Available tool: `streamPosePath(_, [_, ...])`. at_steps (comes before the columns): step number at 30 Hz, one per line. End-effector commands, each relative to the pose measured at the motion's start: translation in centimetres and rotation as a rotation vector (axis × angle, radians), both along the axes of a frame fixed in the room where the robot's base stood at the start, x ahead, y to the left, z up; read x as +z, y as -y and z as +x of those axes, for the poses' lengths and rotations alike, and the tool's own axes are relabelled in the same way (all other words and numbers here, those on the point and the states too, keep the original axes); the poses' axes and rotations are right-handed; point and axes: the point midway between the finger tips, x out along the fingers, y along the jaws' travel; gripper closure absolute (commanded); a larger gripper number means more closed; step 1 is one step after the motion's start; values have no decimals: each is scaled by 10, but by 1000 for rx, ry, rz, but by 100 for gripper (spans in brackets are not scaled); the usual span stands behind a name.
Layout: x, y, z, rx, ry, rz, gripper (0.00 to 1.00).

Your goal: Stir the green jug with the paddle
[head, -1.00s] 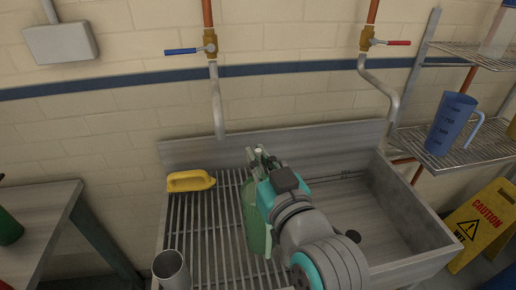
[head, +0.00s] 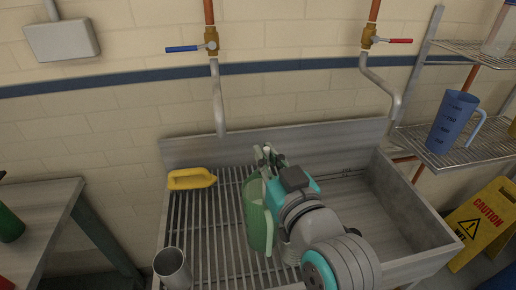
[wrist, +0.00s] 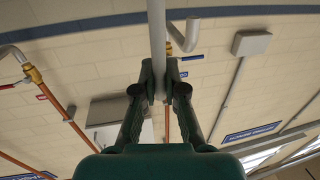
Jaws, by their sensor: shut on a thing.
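The green jug (head: 259,222) stands on the slatted drainboard of the sink, upright, with its handle towards me. My gripper (head: 268,155) is at the jug's far right side, near its rim. In the wrist view my gripper (wrist: 157,92) is shut on the grey rod of the paddle (wrist: 156,35). In the head view only a small pale end of the paddle (head: 266,149) shows between the fingers. The paddle's lower part is hidden, so I cannot tell whether it is inside the jug.
The sink basin (head: 365,215) is to the right. A blue jug (head: 453,122) stands on the wire rack. Two taps hang above.

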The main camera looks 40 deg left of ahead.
Motion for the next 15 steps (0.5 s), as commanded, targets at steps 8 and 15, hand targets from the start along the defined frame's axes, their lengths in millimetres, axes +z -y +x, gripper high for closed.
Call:
streamPosePath(8, [0, -16, 12, 1, 1, 0, 100])
streamPosePath(15, [0, -16, 13, 1, 1, 0, 100])
